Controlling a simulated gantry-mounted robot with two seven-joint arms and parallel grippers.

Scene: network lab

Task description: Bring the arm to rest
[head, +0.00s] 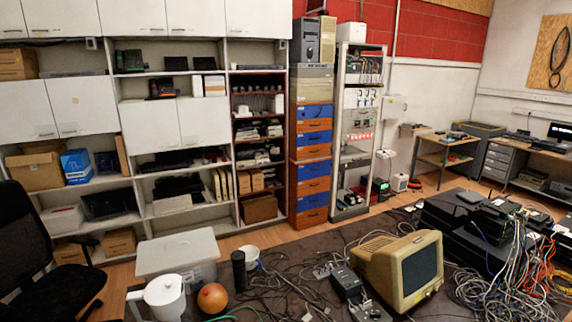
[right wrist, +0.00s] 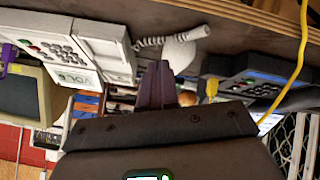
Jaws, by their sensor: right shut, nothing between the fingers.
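My right gripper (right wrist: 155,82) shows in the right wrist view, its dark fingers together with nothing held between them. It points out into the room, away from the dark wrist housing. Neither arm nor gripper shows in the head view.
In the head view a table holds a beige monitor (head: 375,262), a white pitcher (head: 165,297), an orange ball (head: 212,297) and tangled cables (head: 495,288). In the tilted right wrist view a grey telephone (right wrist: 55,45), a dark blue device (right wrist: 255,80) and a yellow cable (right wrist: 290,75) are close by.

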